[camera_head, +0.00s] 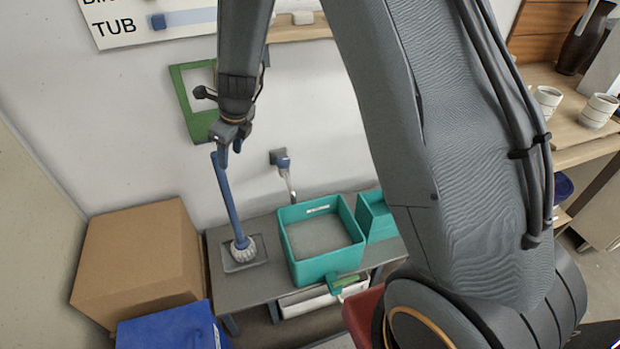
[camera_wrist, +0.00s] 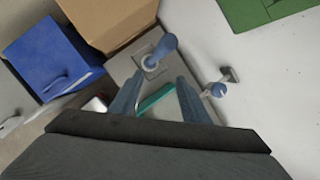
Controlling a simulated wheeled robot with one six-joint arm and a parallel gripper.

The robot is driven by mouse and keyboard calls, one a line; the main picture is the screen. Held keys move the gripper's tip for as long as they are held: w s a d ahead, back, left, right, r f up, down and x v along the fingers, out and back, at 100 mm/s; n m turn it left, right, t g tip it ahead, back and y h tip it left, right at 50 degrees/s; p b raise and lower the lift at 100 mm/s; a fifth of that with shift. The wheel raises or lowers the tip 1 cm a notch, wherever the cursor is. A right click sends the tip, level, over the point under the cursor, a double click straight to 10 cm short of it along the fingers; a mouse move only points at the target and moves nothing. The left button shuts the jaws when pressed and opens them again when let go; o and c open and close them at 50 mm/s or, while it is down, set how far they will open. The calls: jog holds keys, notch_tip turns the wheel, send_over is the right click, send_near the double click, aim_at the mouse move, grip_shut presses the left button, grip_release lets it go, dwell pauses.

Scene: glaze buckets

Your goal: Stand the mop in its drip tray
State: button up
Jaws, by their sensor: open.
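The mop (camera_head: 227,200) has a blue handle and a white head. It stands nearly upright, leaning a little, with its head on the grey drip tray (camera_head: 234,267) at the left end of the grey bench. In the wrist view the mop's blue handle (camera_wrist: 160,52) is seen from above, over the drip tray (camera_wrist: 148,68). My gripper (camera_head: 230,158) is at the top of the handle in the head view. In the wrist view my gripper (camera_wrist: 155,93) is open, and the handle top lies just beyond its fingertips, not between them.
A teal tub (camera_head: 347,223) stands on the bench right of the mop, with another teal container (camera_head: 377,222) beside it. A cardboard box (camera_head: 140,255) and a blue box (camera_head: 170,330) stand to the left. A wall tap (camera_head: 284,172) sticks out behind the bench.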

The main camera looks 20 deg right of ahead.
jog(key=s+d+r+n+g, duration=0.1)
jog(key=s+d+r+n, duration=0.1)
jog(key=s+d+n, duration=0.3)
jog(key=s+d+r+n+h, duration=0.1)
jog(key=s+d+n, duration=0.4)
jog(key=s+n, duration=0.7)
jog(key=s+d+r+n+g+h, duration=0.1)
jog(key=s+d+r+n, duration=0.3)
jog(key=s+n, duration=0.5)
jog(key=shift+s+d+n+g, duration=0.3)
jog(key=shift+d+n, duration=0.2)
jog(key=shift+d, duration=0.45)
jog(key=shift+w+r, duration=0.1)
jog(key=shift+c, duration=0.2)
